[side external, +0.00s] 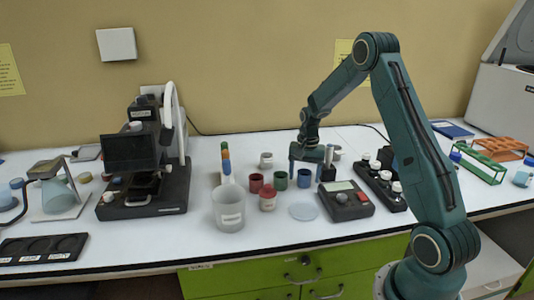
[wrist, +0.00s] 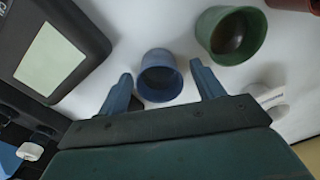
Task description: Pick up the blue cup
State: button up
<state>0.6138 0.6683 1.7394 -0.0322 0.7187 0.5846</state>
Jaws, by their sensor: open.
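The blue cup (wrist: 159,76) stands on the white bench in the wrist view, seen from above with its opening showing. In the side external view the blue cup (side external: 304,178) stands next to a green cup (side external: 281,181), just below my gripper (side external: 312,170). In the wrist view my gripper (wrist: 163,84) is open. Its two blue fingers lie to the left and right of the cup, and nothing is held between them. I cannot tell whether the fingertips are level with the cup. The green cup (wrist: 231,35) is close to the right finger.
A scale with a display (side external: 347,200) is close to the right. Red cup (side external: 256,183), red-lidded jar (side external: 268,198) and large beaker (side external: 229,208) stand to the left. A white cup (side external: 266,160) stands behind. A black rack (side external: 381,184) stands at right. A clear dish (side external: 303,212) lies in front.

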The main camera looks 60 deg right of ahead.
jog(key=shift+f, duration=0.45)
jog(key=c, duration=1.1)
